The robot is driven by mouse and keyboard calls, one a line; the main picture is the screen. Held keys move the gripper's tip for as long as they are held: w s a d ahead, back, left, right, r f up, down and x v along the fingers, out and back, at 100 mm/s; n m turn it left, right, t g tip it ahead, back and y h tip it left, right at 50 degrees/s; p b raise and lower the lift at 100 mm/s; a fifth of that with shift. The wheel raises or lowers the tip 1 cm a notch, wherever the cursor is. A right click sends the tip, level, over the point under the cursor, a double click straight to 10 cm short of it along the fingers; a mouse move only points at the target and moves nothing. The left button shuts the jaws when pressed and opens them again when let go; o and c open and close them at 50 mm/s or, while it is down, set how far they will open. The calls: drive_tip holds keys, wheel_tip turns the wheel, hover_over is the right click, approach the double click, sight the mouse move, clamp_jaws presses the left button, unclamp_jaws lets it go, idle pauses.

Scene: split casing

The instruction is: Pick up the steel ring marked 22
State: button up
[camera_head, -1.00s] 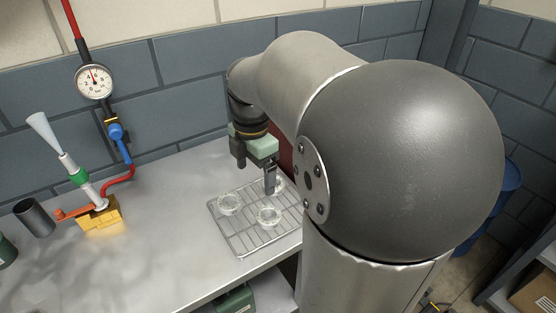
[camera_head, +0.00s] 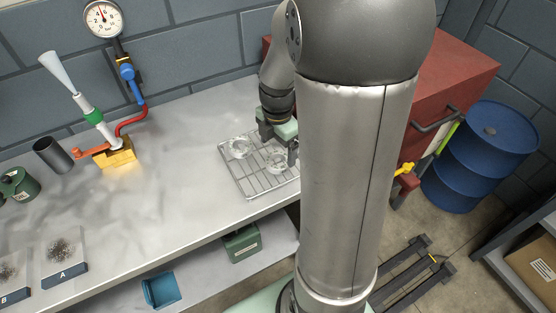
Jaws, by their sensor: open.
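A wire rack (camera_head: 240,183) on the bench holds pale, shiny rings. One ring (camera_head: 239,147) lies at the rack's back left. Another ring (camera_head: 276,160) lies to its right, close below my gripper. The number on each ring is too small to read, so I cannot tell which is marked 22. My gripper (camera_head: 280,146) is open, pointing down over the back right of the rack. One finger shows just right of the second ring; whether it touches anything is unclear. My arm hides the rack's right side, and any ring there.
A yellow block with a valve (camera_head: 115,155) and a dark cup (camera_head: 52,155) stand left on the bench. Trays A (camera_head: 65,255) and B (camera_head: 10,272) are at the front left. A red cabinet (camera_head: 450,75) and blue drum (camera_head: 485,155) stand right. The middle bench is clear.

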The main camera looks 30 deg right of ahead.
sight(279, 164)
drive_tip(key=shift+d+f+p, duration=0.15)
drive_tip(key=shift+f+p, duration=0.1)
drive_tip(key=shift+f, duration=0.95)
drive_tip(key=shift+d+f+p, duration=0.1)
drive_tip(key=shift+f+p, duration=0.1)
drive_tip(key=shift+f, duration=0.95)
drive_tip(key=c, duration=1.4)
drive_tip(key=shift+o, duration=0.2)
drive_tip(key=shift+r, duration=0.15)
